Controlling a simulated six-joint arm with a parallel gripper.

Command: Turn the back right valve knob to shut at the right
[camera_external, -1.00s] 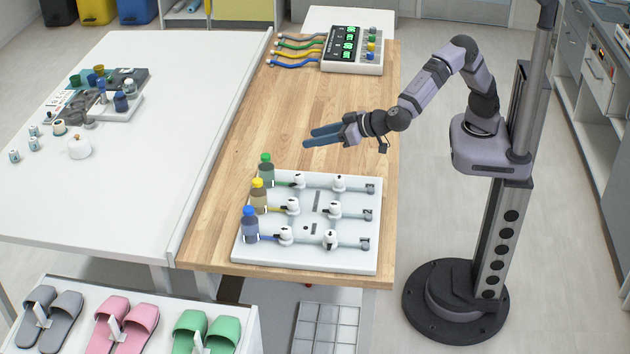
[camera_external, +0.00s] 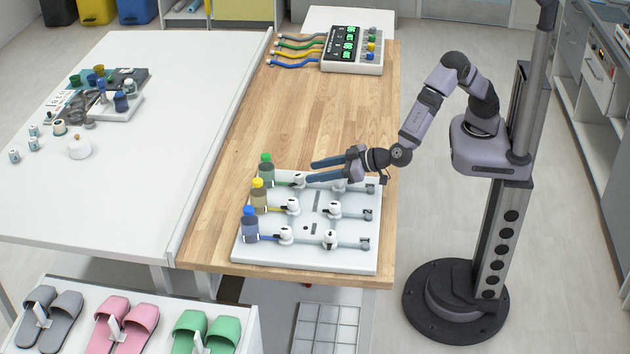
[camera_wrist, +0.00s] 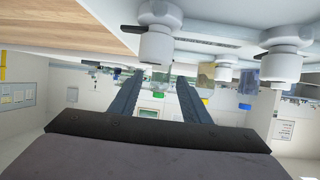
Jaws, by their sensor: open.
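The white valve board (camera_external: 316,229) lies on the wooden table top and carries several white valves in two columns. The back right valve knob (camera_external: 339,186) is partly covered by my gripper (camera_external: 311,172) in the external view. My gripper is open and empty, its two long dark blue fingers pointing left over the back of the board. In the wrist view, which looks upside down, that knob (camera_wrist: 157,42) appears above the gap between the fingertips (camera_wrist: 157,78); I cannot tell whether they touch it. The middle right knob (camera_wrist: 283,60) shows at the right.
Bottles with green (camera_external: 266,170), yellow (camera_external: 259,196) and blue (camera_external: 250,225) caps stand along the board's left edge. The back left knob (camera_external: 299,180) is close to the fingertips. A display box (camera_external: 352,50) with coloured hoses stands at the back. The wood between is clear.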

